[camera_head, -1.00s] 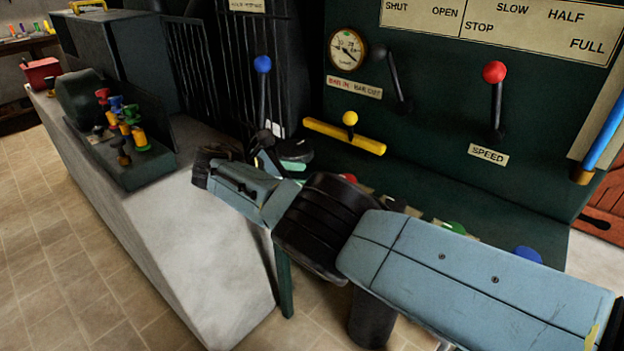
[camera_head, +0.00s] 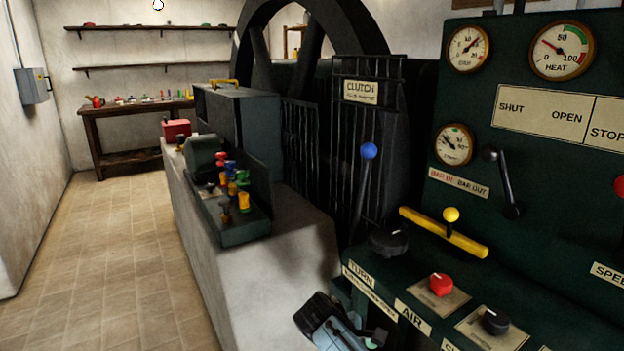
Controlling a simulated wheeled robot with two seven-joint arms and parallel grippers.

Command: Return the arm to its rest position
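The end of my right arm (camera_head: 338,328), black and light blue, shows at the bottom edge, low in front of the green control panel. It is beside the stone plinth's near end. Most of this arm is below the picture. Its fingers cannot be made out, so I cannot tell whether the gripper is open or shut. I see nothing held in it. My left arm and gripper are not in view.
The panel carries a red knob (camera_head: 440,285), a black knob (camera_head: 495,321) and a yellow bar (camera_head: 443,233) close to my arm. A blue-topped lever (camera_head: 368,151) stands behind. Colored valves (camera_head: 243,201) sit on the plinth (camera_head: 262,290). The tiled floor (camera_head: 115,250) at left is clear.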

